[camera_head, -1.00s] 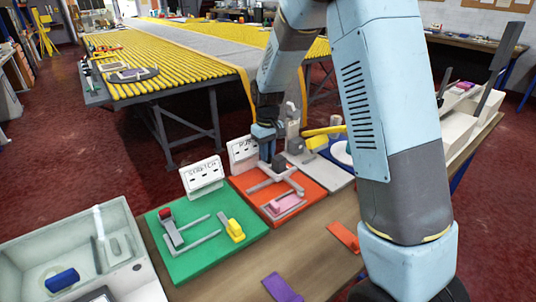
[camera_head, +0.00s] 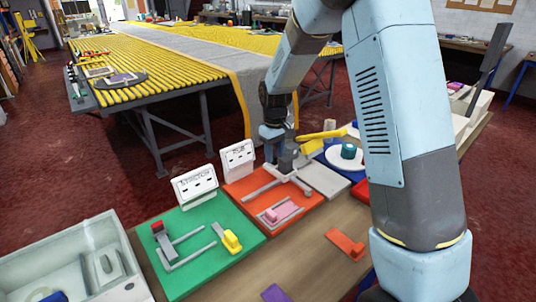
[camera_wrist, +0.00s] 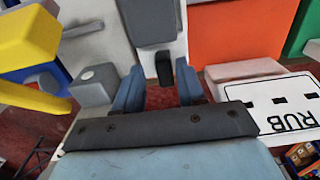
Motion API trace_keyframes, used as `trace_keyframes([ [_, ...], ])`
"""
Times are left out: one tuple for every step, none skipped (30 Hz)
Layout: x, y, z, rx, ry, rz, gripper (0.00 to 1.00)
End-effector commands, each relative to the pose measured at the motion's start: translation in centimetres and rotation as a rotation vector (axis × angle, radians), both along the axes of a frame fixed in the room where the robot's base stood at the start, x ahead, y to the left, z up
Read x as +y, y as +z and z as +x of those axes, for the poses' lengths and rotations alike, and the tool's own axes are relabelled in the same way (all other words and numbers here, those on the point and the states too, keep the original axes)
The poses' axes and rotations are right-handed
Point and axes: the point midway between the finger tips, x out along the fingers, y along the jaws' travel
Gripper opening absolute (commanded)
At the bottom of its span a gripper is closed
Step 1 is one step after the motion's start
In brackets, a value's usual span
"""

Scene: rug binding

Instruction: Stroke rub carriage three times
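The orange board (camera_head: 237,192) carries light grey rails and a pink block (camera_head: 283,212). What looks like the rub carriage, a grey block (camera_head: 288,158), stands at the rear of these rails. My gripper (camera_head: 275,133) is right at this block, partly hiding it. In the wrist view, the two blue fingers (camera_wrist: 160,92) are apart, on either side of a small dark upright piece (camera_wrist: 163,68) below a grey block (camera_wrist: 150,20). Gaps show beside that piece, and I cannot tell whether either finger touches it. The RUB sign (camera_wrist: 272,105) is at right.
A green board (camera_head: 200,268) with a STRETCH sign (camera_head: 195,185) lies to the left. A grey board (camera_head: 325,180), a yellow-handled tool (camera_head: 322,135) and a white disc (camera_head: 342,158) are to the right. An orange piece (camera_head: 345,243) lies on the bench front.

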Motion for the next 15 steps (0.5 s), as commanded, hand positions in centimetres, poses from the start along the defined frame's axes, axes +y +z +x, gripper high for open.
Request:
trace_keyframes([
  [0.0,0.0,0.0,0.001,0.000,0.000,0.45],
  [0.1,0.0,0.0,0.001,0.000,0.000,0.45],
  [0.1,0.0,-0.1,0.001,0.001,0.000,0.45],
  [0.1,0.0,-0.1,0.001,0.001,0.000,0.45],
  [0.1,0.0,-0.1,0.001,0.001,0.000,0.45],
  [0.1,-0.1,-0.1,0.002,0.001,0.000,0.45],
  [0.1,0.0,-0.1,0.003,0.001,0.000,0.45],
  [0.1,0.0,-0.1,0.003,0.001,0.000,0.45],
  [0.1,0.1,-0.1,0.002,0.001,0.001,0.45],
  [0.1,0.2,-0.1,0.002,0.001,0.001,0.45],
  [0.1,0.4,-0.1,0.002,0.001,0.001,0.45],
  [0.1,0.7,-0.1,0.002,0.001,0.001,0.45],
  [0.1,1.1,-0.1,0.001,0.001,0.001,0.45],
  [0.1,1.4,0.0,0.000,0.001,0.001,0.45],
  [0.1,2.0,0.0,0.000,0.001,0.001,0.45],
])
